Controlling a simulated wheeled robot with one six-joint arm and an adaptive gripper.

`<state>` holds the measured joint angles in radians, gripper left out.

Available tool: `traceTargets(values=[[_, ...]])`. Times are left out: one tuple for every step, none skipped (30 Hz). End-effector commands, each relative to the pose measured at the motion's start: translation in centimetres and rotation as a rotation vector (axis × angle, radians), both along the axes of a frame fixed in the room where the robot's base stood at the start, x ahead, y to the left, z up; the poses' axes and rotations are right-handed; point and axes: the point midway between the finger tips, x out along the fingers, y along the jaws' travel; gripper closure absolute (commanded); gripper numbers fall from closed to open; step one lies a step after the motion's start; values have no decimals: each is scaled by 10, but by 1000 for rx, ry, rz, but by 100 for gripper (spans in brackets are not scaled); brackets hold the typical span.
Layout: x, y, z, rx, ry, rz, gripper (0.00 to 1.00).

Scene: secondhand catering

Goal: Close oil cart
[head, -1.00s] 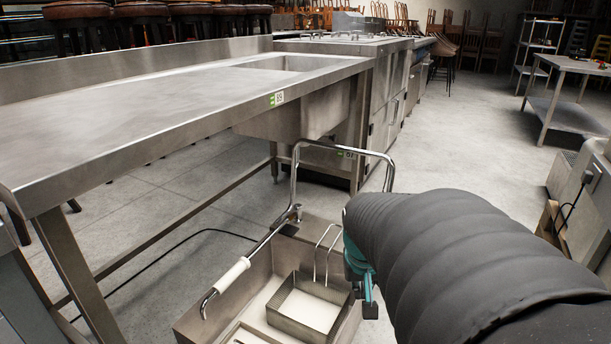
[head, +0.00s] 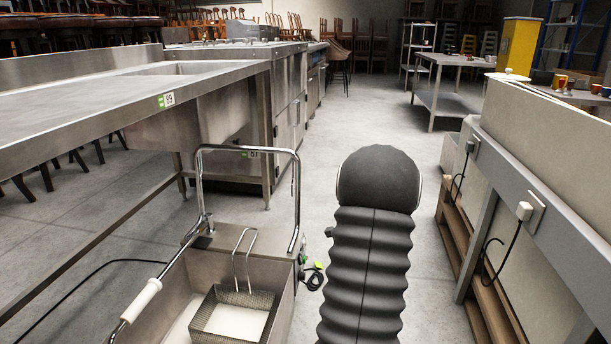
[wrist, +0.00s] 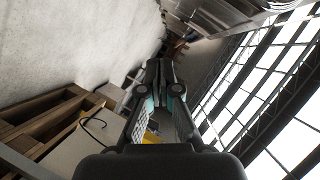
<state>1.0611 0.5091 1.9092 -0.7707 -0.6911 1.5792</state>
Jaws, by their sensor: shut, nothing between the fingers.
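The oil cart (head: 195,272) is an open steel box low at the left in the head view, cut off by the bottom edge. A wire basket (head: 242,297) with a tall handle stands inside it. A chrome push handle (head: 245,149) rises at its far end, and a lever with a white grip (head: 141,300) slants along its left side. No lid lies over the box. My gripper (wrist: 158,64) is shut and empty in the wrist view, pointing away from the cart. In the head view my arm hides it, to the right of the cart and apart from it.
A steel sink table (head: 100,100) stands left of the cart. A counter (head: 545,130) with plugged cables and wooden pallets (head: 470,255) runs along the right. A black cable (head: 75,285) lies on the floor at left. The aisle floor (head: 385,120) ahead is clear.

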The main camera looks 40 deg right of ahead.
Motion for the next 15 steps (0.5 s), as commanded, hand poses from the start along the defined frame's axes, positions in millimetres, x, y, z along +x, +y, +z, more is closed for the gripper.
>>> traceTargets(values=[[11, 4, 21, 26, -100, 32, 100], [16, 8, 31, 50, -156, 52, 100], [21, 13, 42, 85, -221, 77, 100], [24, 17, 48, 113, -265, 93, 100], [27, 21, 52, 142, -302, 108, 100], [29, 25, 58, 178, -346, 122, 100], [30, 28, 61, 203, -373, 130, 100], [31, 29, 64, 225, -397, 135, 100], [31, 30, 66, 251, -419, 136, 100], [31, 31, 67, 266, -432, 136, 100], [31, 31, 67, 278, -439, 134, 100], [32, 31, 67, 291, -445, 132, 100], [33, 30, 67, 297, -447, 130, 100], [34, 30, 67, 301, -448, 130, 100], [36, 29, 67, 302, -449, 129, 100]])
